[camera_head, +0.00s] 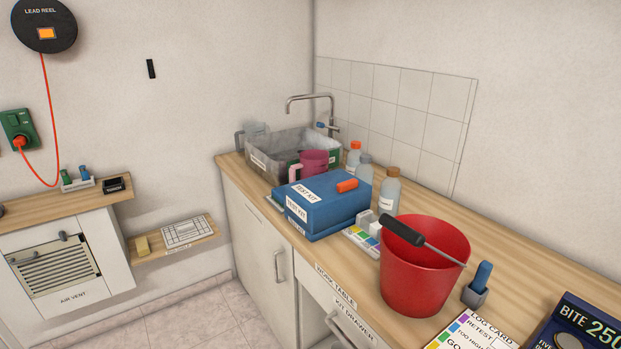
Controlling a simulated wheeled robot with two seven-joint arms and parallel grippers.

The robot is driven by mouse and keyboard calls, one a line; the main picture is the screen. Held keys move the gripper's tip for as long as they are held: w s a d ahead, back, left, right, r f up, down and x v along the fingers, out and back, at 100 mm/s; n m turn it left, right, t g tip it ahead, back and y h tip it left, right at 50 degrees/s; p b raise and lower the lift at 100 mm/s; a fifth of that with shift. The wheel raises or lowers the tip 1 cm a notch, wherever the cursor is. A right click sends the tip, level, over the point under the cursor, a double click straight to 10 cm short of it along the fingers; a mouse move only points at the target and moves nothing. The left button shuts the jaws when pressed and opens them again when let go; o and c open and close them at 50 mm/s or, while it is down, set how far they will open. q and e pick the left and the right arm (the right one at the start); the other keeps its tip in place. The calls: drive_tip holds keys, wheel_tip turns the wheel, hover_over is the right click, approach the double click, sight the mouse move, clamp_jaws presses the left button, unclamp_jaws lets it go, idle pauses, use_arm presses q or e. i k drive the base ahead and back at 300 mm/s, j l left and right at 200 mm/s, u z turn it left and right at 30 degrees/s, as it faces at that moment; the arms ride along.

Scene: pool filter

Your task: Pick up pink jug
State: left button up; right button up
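A pink jug (315,163) stands on the wooden counter, behind the blue test kit box and in front of the grey sink basin. Neither of my grippers shows in the head view.
The blue test kit box (327,207) carries an orange item (347,185). Several bottles (389,191) stand right of the jug. A red bucket (420,275) with a dark-handled tool fills the nearer counter. The metal basin (262,166) and tap (310,98) are behind.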

sight(312, 162)
drive_tip(key=i+j+z, duration=0.15)
drive_tip(key=i+j, duration=0.35)
drive_tip(key=i+j+z, duration=0.15)
drive_tip(key=i+j, duration=0.35)
drive_tip(key=i+j+z, duration=0.15)
drive_tip(key=i+j, duration=0.3)
drive_tip(key=j, duration=0.25)
